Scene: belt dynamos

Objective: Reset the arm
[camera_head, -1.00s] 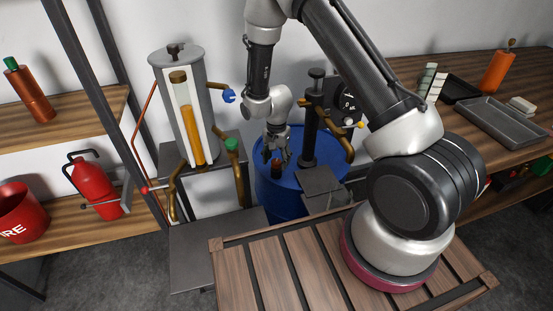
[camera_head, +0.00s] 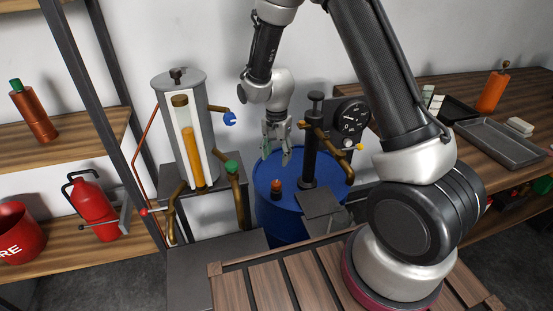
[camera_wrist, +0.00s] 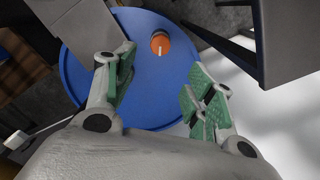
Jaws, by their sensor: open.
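My gripper (camera_head: 275,155) hangs above the blue drum (camera_head: 283,220), pointing down, with its fingers apart and nothing between them. In the wrist view the open green-padded fingers of my gripper (camera_wrist: 160,92) sit over the blue drum top (camera_wrist: 145,95). A small dark cap with an orange top (camera_head: 277,185) stands on the drum, below my gripper and apart from it. The orange top (camera_wrist: 159,42) also shows in the wrist view, beyond the fingertips.
A pump post with a dial (camera_head: 350,118) stands close right of my gripper. A grey cylinder with an amber column (camera_head: 186,140) stands to the left. A shelf holds a red extinguisher (camera_head: 91,207). A bench with a grey tray (camera_head: 498,143) is at right.

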